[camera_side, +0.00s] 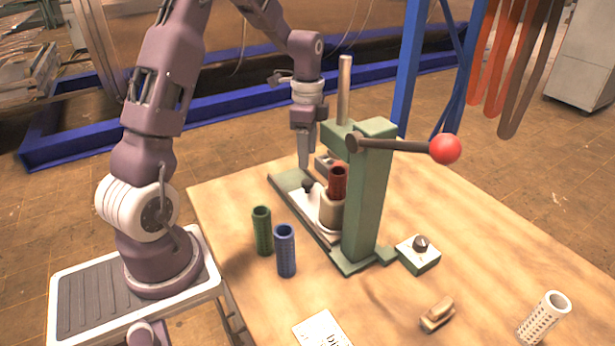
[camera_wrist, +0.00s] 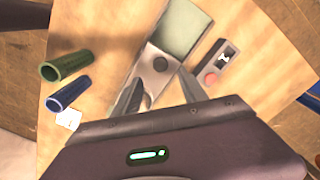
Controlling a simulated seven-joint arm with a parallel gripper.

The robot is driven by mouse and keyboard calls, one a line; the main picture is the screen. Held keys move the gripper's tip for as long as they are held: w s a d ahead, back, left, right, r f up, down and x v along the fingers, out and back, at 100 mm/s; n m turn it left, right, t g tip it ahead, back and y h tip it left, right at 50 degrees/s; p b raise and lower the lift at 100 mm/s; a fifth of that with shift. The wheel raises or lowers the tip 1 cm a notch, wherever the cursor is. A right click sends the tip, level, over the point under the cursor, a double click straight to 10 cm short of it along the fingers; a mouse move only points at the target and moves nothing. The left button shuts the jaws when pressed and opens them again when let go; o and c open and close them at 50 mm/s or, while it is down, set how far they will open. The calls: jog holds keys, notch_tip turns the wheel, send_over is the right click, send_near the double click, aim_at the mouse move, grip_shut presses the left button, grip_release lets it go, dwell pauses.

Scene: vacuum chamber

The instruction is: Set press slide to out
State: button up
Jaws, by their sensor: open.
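A green press (camera_side: 368,195) stands on the wooden table. Its pale slide (camera_side: 308,201) lies along the base, with a black knob (camera_side: 308,186) at its end away from the column. A beige holder (camera_side: 331,213) on the slide carries a red sleeve (camera_side: 338,182) beneath the press head. My gripper (camera_side: 304,166) points down, open and empty, above the knob end. In the wrist view its fingers (camera_wrist: 160,78) lie either side of the slide (camera_wrist: 150,82), and the knob (camera_wrist: 160,64) shows between and just beyond the tips. Contact cannot be told.
Green (camera_side: 262,231) and blue (camera_side: 285,250) perforated tubes stand left of the press. The press lever ends in a red ball (camera_side: 445,148) at right. A small box with a red button (camera_wrist: 214,70) sits beside the base. A white tube (camera_side: 543,318) stands at front right.

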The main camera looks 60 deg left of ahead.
aim_at(308, 181)
notch_tip(308, 181, down, 8)
jog(key=shift+c, duration=0.4)
grip_shut()
jog(key=shift+w, duration=0.1)
dwell(1.1)
